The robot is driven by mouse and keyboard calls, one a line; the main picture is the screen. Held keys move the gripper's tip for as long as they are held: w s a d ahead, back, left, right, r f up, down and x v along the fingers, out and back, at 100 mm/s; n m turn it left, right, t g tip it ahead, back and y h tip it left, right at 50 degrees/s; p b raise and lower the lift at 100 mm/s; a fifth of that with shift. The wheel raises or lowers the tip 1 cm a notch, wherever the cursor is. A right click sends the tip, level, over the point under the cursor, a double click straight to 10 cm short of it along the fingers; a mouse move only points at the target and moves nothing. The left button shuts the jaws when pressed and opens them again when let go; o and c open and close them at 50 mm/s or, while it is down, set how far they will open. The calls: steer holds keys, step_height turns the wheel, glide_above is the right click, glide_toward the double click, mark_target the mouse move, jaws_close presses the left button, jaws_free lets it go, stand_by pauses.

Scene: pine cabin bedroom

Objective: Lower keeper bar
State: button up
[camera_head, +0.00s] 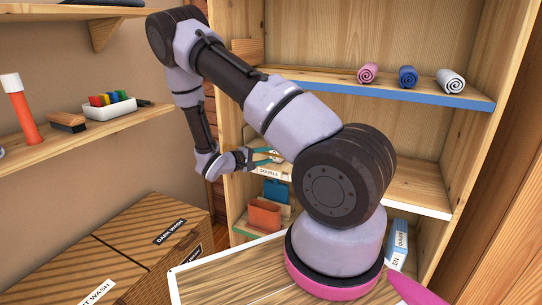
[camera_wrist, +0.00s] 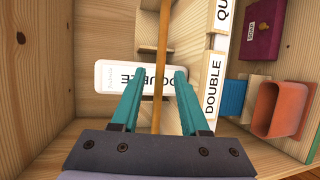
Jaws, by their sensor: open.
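A thin wooden bar (camera_wrist: 162,40), which looks like the keeper bar, runs from top to bottom of the wrist view. My gripper (camera_wrist: 159,76) is open, with one teal finger on each side of the bar and a visible gap on both sides. Behind the bar lies a white piece labelled DOUBLE (camera_wrist: 118,76), partly hidden by the fingers and bar. In the head view my gripper (camera_head: 275,155) reaches into the cabinet at a middle shelf; the bar cannot be made out there.
The wrist view shows an orange bin (camera_wrist: 277,109), a purple box (camera_wrist: 263,28) and white label strips (camera_wrist: 215,85) at right. In the head view rolled towels (camera_head: 408,77) sit on the upper shelf (camera_head: 400,92).

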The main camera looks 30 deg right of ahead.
steer(key=shift+x, duration=1.1)
jaws_close()
stand_by(0.7)
